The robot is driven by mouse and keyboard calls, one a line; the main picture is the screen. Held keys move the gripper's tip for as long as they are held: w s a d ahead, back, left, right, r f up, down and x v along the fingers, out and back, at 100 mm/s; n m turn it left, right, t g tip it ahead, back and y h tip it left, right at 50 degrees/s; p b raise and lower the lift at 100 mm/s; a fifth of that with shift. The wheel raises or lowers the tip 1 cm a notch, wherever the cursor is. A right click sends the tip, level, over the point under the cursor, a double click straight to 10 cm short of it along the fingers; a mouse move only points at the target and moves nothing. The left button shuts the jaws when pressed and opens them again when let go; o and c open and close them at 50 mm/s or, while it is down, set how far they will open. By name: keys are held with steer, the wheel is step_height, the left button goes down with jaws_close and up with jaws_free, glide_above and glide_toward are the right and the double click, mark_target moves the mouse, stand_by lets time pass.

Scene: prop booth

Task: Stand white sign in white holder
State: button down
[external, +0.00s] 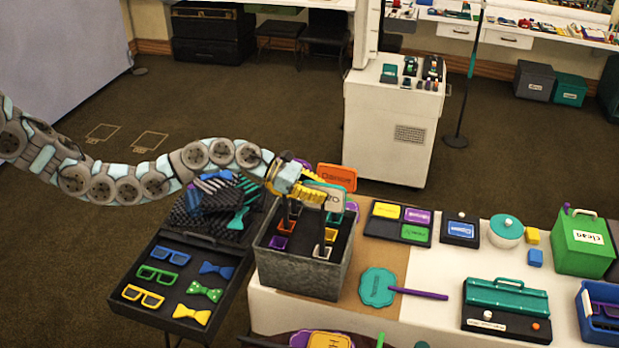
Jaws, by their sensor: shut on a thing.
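My gripper (311,190) is above the grey metal box (303,277) and is shut on the white sign (329,199). The sign's panel is pale with dark lettering, and it is upright just right of the yellow fingers. The fingers hide part of it. Coloured holders stand inside the box. A white holder (329,237) shows at the right side, below the sign. I cannot tell whether the sign's lower end touches or enters it.
An orange sign (337,176) stands behind the white one. A teal round paddle (377,287) with a purple handle lies right of the box. A black tray (169,283) with glasses and bow ties is at left. A green box (583,240) stands far right.

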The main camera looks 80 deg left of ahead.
mark_target(322, 209)
steer(key=shift+f, duration=2.65)
steer(key=c, duration=1.2)
jaws_free()
steer(key=shift+c, duration=0.2)
steer(key=shift+r, duration=0.1)
steer(key=shift+r, duration=0.3)
steer(key=shift+s+a, duration=0.1)
steer(key=shift+s, duration=0.05)
steer(key=shift+v, duration=0.8)
steer(key=v, duration=1)
steer(key=shift+b, duration=0.3)
